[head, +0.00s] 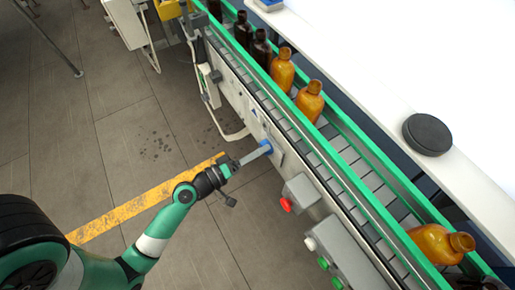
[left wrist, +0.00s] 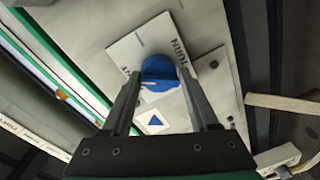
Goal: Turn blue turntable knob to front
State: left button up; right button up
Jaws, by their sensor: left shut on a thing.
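The blue turntable knob (head: 267,146) sits on the side panel of the conveyor in the head view. In the left wrist view the blue knob (left wrist: 160,74) is on a square white plate (left wrist: 125,47) with dark lettering, which I cannot read fully. My left gripper (head: 259,152) reaches the knob from the floor side. In the left wrist view its two fingers (left wrist: 161,82) stand on either side of the knob, shut on it. The fingers hide parts of the plate. My right gripper is not in view.
Amber bottles (head: 309,101) stand on the conveyor (head: 335,143) between green rails; one bottle (head: 440,243) is at the lower right. A red button (head: 286,204) and grey control boxes (head: 345,255) stick out nearby. A black disc (head: 427,134) lies on the white table. The floor at left is mostly clear.

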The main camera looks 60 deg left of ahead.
pick_arm(q)
jog(key=shift+r+n+h+p, duration=0.2)
jog(key=shift+n+p, duration=0.45)
jog(key=shift+n, duration=0.9)
jog(key=shift+r+n+h+p, duration=0.15)
jog(key=shift+n+p, duration=0.45)
jog(key=shift+n, duration=0.95)
jog(key=o, duration=1.3)
jog(key=shift+f, duration=0.15)
jog(key=shift+s, duration=0.1)
